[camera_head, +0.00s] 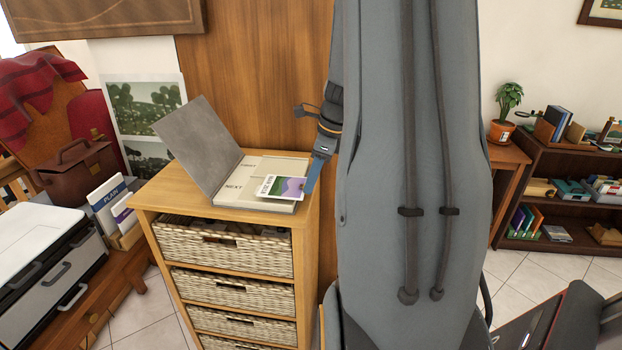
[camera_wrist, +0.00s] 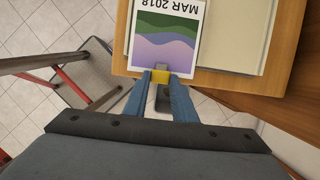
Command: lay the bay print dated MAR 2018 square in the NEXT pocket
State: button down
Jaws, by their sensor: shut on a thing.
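The print (camera_wrist: 168,35) shows a green and purple bay scene and reads MAR 2018, upside down in the wrist view. My gripper (camera_wrist: 161,84) is shut on its near edge, where a small yellow piece shows between the fingers. In the head view the print (camera_head: 284,188) is over the right part of the open album's pale page (camera_head: 268,206). The word NEXT (camera_head: 233,187) shows left of the print. The print hides part of the page, and I cannot tell whether it touches it.
The album's grey cover (camera_head: 200,140) stands tilted up at the left. The album is on a wooden cabinet (camera_head: 170,200) with wicker drawers (camera_head: 222,246). A printer (camera_head: 45,255) and upright PLAIN packets (camera_head: 107,205) are at the left. A bookshelf (camera_head: 560,195) is at the right.

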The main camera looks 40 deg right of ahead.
jog(key=shift+f, duration=0.1)
jog(key=shift+f, duration=0.5)
jog(key=c, duration=1.2)
grip_release()
jog(key=shift+o, duration=0.2)
jog(key=shift+r, duration=0.1)
notch_tip(320, 180, up, 7)
jog(key=p, duration=0.6)
jog(key=shift+p, duration=0.35)
jog(key=shift+a, duration=0.1)
